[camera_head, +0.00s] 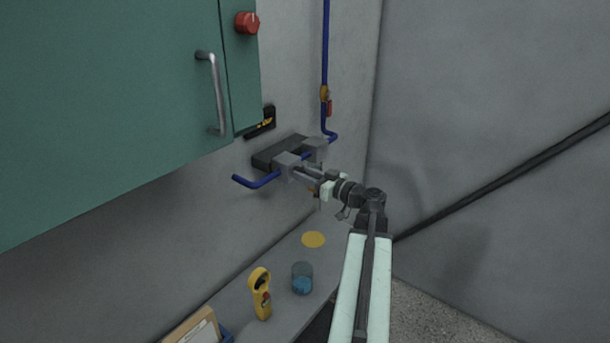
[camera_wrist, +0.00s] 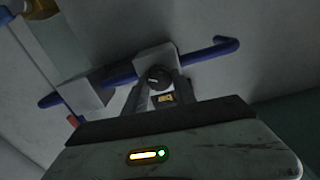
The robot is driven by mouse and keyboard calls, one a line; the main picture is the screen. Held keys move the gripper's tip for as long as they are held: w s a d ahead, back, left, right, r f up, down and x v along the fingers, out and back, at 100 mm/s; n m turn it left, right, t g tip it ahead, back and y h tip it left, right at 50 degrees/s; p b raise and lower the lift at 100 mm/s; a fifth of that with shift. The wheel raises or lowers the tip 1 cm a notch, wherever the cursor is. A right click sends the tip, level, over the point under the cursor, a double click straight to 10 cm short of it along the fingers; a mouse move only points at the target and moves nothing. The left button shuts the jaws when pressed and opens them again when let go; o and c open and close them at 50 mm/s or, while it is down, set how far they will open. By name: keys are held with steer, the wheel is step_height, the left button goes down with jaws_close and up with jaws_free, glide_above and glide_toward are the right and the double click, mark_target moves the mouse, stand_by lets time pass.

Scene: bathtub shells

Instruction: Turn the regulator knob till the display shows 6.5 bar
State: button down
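The regulator is a grey block (camera_head: 290,161) on the wall with blue pipes. In the wrist view its dark round knob (camera_wrist: 158,77) faces me on the pale block (camera_wrist: 157,58). A small yellow-marked plate (camera_wrist: 163,99) shows below the knob. My gripper (camera_head: 303,172) reaches up to the block. In the wrist view the gripper fingers (camera_wrist: 159,88) stand apart, one on either side of the knob, with nothing clearly clamped; contact cannot be told. A black display (camera_head: 262,122) with yellow figures sits tilted on the wall; its reading is too small to make out.
A green cabinet (camera_head: 110,110) with a metal handle (camera_head: 216,95) and red knob (camera_head: 247,22) hangs at left. A red-handled valve (camera_head: 328,105) is on the blue pipe. A yellow meter (camera_head: 260,293), a glass (camera_head: 302,278) and a yellow disc (camera_head: 313,240) are on the ledge.

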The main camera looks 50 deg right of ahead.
steer(key=shift+m, duration=0.3)
steer(key=shift+d+m, duration=0.1)
steer(key=shift+m, duration=3.5)
steer(key=c, duration=1)
jaws_free()
steer(key=s, duration=0.8)
steer(key=shift+d, duration=0.35)
